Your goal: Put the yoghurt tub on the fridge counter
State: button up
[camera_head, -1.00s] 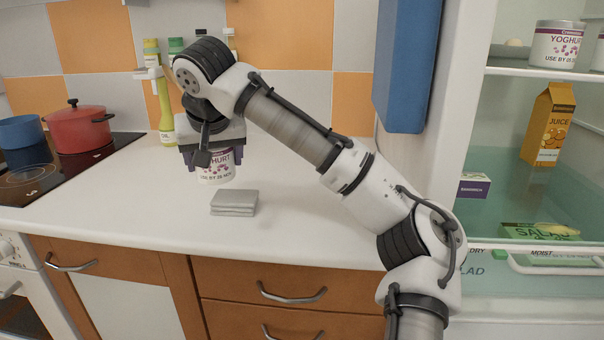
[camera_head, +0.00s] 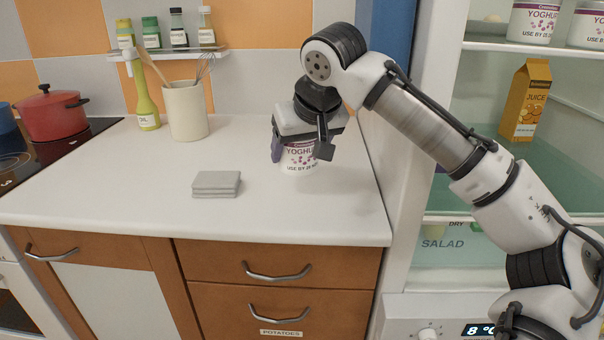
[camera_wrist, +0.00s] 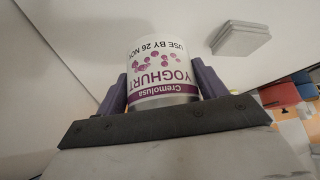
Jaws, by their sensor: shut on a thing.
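My gripper (camera_head: 300,143) is shut on a white yoghurt tub (camera_head: 298,157) with purple lettering, over the right part of the white counter (camera_head: 150,205) beside the open fridge. In the wrist view the tub (camera_wrist: 162,70) sits between the two purple fingers and its label appears upside down. The tub is upright in the head view. I cannot tell whether its base touches the counter or is just above it.
A grey stack of squares (camera_head: 216,184) lies left of the tub. A utensil crock (camera_head: 186,112) and an oil bottle (camera_head: 146,105) stand behind, near a red pot (camera_head: 52,115) on the hob. The fridge holds more yoghurt tubs (camera_head: 533,22) and a juice carton (camera_head: 525,100). The counter's front is clear.

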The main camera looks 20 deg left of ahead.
aim_at(308, 161)
jog(key=shift+f, duration=0.85)
notch_tip(308, 161, down, 3)
jog(key=shift+f, duration=0.2)
jog(key=shift+d+f, duration=0.15)
jog(key=shift+f, duration=0.1)
jog(key=shift+f, duration=0.1)
jog(key=o, duration=1.1)
jog(key=shift+o, duration=0.2)
jog(key=v, duration=0.7)
jog(key=shift+d+r, duration=0.1)
jog(key=shift+r, duration=0.2)
